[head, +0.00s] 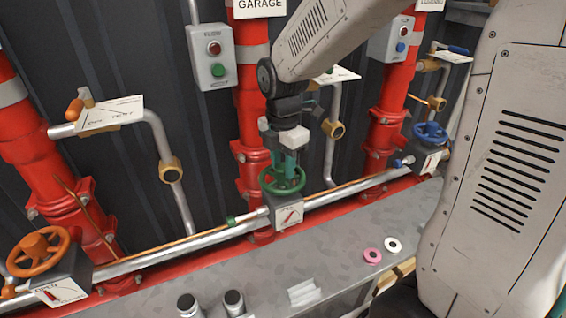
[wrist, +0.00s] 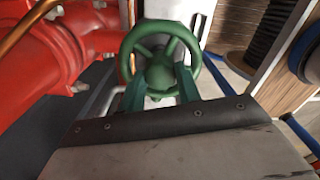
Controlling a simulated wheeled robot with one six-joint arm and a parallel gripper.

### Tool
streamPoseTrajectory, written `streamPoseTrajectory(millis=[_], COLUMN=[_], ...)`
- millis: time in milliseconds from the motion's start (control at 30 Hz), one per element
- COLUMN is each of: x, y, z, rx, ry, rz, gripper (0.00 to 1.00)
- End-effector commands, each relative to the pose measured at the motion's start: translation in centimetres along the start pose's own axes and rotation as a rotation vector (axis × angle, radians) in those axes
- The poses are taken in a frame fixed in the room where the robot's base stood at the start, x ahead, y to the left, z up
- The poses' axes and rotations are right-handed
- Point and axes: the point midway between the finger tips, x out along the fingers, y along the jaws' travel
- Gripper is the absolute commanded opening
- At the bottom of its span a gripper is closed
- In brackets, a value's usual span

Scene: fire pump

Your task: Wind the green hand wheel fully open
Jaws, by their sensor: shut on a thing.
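The green hand wheel (head: 283,181) sits on top of a grey valve box in the middle of the head view. The box's front carries a white dial plate (head: 289,215) with a red pointer; its lettering is too small to read surely. My gripper (head: 289,160) reaches down from above and is shut on the wheel. In the wrist view the green wheel (wrist: 160,62) shows its rim, spokes and hub, with my gripper's fingers (wrist: 160,92) at its near side. The exact finger contact is partly hidden.
An orange wheel (head: 38,252) stands at left and a blue wheel (head: 430,133) at right. Red pipes rise behind, and a silver pipe runs along the row. A pink ring (head: 372,256) and a white ring (head: 393,244) lie on the grey bench (head: 330,262).

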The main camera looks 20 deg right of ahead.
Motion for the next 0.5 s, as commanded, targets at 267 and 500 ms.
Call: streamPoseTrajectory(millis=[267, 500], x=[0.11, 0.12], y=[-0.1, -0.1], z=[-0.12, -0.13], rx=[-0.4, -0.493], ry=[0.003, 0.004], rz=[-0.005, -0.005], gripper=[0.01, 0.01])
